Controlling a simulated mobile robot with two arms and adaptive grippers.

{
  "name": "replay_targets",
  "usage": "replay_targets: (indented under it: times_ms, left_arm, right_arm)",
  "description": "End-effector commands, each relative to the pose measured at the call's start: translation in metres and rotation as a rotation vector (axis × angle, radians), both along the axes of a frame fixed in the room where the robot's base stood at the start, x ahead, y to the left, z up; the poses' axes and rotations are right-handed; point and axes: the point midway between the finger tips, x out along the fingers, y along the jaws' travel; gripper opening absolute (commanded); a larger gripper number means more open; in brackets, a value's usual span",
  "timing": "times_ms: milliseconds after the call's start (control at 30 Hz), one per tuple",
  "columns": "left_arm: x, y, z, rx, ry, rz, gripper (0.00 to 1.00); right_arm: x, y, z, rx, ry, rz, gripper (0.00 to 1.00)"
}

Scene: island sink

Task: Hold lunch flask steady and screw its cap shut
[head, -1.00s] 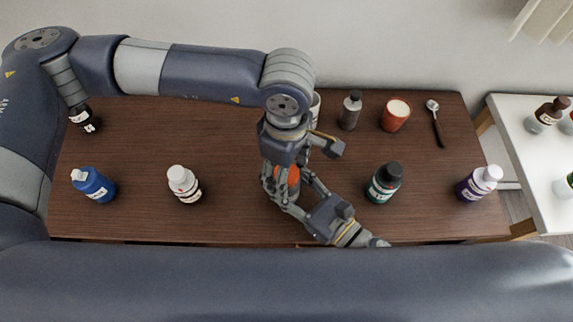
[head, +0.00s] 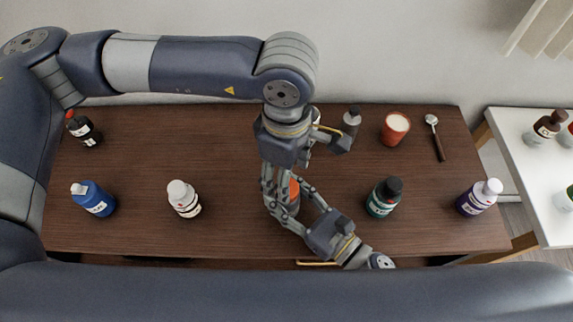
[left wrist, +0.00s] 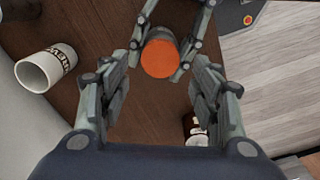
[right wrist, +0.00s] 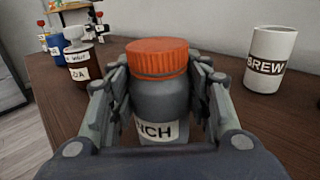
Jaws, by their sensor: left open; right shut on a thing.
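The lunch flask is a grey bottle (right wrist: 160,100) with a white label reading "NCH" and an orange cap (right wrist: 157,57) on its top. It stands upright in the right wrist view, between the fingers of my right gripper (right wrist: 165,85), which is shut on its body. In the left wrist view, I look down on the orange cap (left wrist: 160,58), beyond the open fingers of my left gripper (left wrist: 161,85); they appear apart from it. In the head view, the cap (head: 294,190) is mostly hidden by my left gripper (head: 281,200).
A white BREW mug (right wrist: 271,60) stands near the flask. A white-capped bottle (head: 184,200) and a blue bottle (head: 94,200) stand left; a dark green bottle (head: 383,198) and purple bottle (head: 479,198) stand right.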

Motion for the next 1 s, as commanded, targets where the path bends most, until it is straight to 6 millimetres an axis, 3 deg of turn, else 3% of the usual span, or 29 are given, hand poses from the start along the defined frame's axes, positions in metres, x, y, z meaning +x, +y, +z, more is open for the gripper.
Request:
replay_targets:
  times_ms: [600, 800, 1000]
  left_arm:
    - [0.000, -0.001, 0.027, 0.000, 0.002, 1.014, 0.57]
    - [0.000, 0.000, 0.032, 0.000, 0.000, 1.196, 0.57]
    - [0.000, 0.000, 0.033, 0.000, 0.000, 1.242, 0.57]
  right_arm:
    - [0.000, 0.000, 0.000, 0.001, -0.001, 0.000, 0.00]
    - [0.000, 0.000, 0.000, 0.001, -0.001, 0.000, 0.00]
    - [0.000, 0.000, 0.000, 0.001, -0.001, 0.000, 0.00]
